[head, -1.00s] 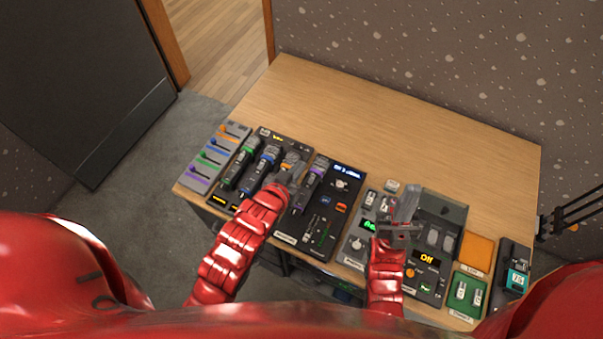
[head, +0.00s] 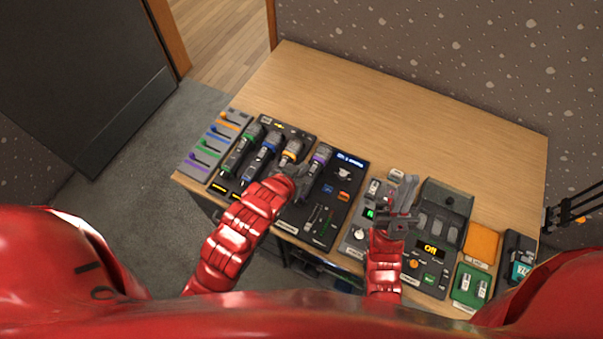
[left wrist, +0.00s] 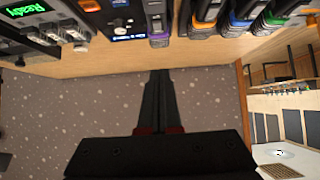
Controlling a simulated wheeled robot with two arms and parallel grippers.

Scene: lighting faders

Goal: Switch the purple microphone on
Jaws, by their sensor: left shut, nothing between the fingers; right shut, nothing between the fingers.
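The purple microphone (head: 320,157) has a dark body and a purple ring. It lies at the right end of a row of microphones on the desk; its lower part is partly hidden by my left gripper. My left gripper (head: 302,180) is shut and empty, over the lower end of the purple microphone and just right of the orange one. In the left wrist view its shut fingers (left wrist: 160,75) point toward the purple-ringed end (left wrist: 160,40); I cannot tell whether they touch. My right gripper (head: 404,190) is shut and empty above the devices further right.
Green (head: 243,150), blue (head: 262,158) and orange (head: 292,153) microphones lie to the left. A black panel (head: 348,180) with a lit display, knobs and sliders adjoins the purple microphone. A receiver, an orange pad (head: 482,245) and a green tray stand right. The desk's back is clear.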

